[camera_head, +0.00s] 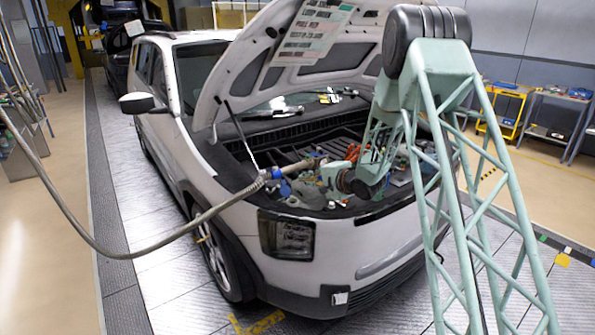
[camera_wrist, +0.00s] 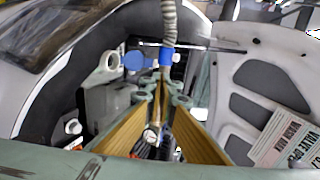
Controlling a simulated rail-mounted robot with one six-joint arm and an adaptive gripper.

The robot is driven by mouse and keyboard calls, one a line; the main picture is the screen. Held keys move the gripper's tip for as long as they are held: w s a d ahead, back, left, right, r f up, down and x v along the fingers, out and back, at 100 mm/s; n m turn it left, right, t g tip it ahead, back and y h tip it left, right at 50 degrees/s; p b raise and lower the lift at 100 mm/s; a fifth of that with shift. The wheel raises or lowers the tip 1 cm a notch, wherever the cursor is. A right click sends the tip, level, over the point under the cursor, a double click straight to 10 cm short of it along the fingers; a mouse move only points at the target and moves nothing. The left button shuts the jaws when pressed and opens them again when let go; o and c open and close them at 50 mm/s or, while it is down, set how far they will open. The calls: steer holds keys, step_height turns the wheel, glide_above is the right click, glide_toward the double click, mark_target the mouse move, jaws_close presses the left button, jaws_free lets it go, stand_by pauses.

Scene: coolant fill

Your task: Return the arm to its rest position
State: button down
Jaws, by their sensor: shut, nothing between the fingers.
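My mint-green lattice arm (camera_head: 435,110) reaches from the right over the front of the white car, and its wrist is low inside the open engine bay. My gripper (camera_wrist: 163,84) is shut and empty; its two tan fingers converge toward the middle of the wrist view. In the head view the fingers are small among the engine parts. A grey ribbed hose (camera_head: 140,245) hangs in from the left and ends at a blue fitting (camera_head: 285,187) in the bay. In the wrist view the blue collar (camera_wrist: 166,56) is just beyond my fingertips; whether they touch is unclear.
The raised hood (camera_head: 285,60) stands close to the left of my arm, held by a thin prop rod (camera_head: 240,133). The car's front bumper (camera_head: 330,270) lies below my wrist. Tool carts (camera_head: 500,105) stand at the back right. The floor right of the car is open.

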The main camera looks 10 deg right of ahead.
steer(key=s+d+r+n+h, duration=0.2)
steer(key=s+d+r, duration=0.1)
steer(key=r, duration=0.5)
steer(key=s+d+r+n+g+h+b, duration=0.1)
steer(key=s+d+r+n+h, duration=0.15)
steer(key=s+r, duration=0.75)
steer(key=s+d+r+n+g+h+b, duration=0.15)
steer(key=s+d+r+h, duration=0.35)
steer(key=s, duration=0.9)
steer(key=s+a+n+g+y+b, duration=0.1)
steer(key=s+a+n+g, duration=0.1)
steer(key=s, duration=2.3)
steer(key=s+a+n+g+y, duration=0.2)
steer(key=s+a+n+g, duration=0.1)
steer(key=s, duration=2.2)
steer(key=shift+a+f+n+b, duration=0.35)
steer(key=shift+a+n, duration=0.35)
steer(key=shift+a, duration=0.45)
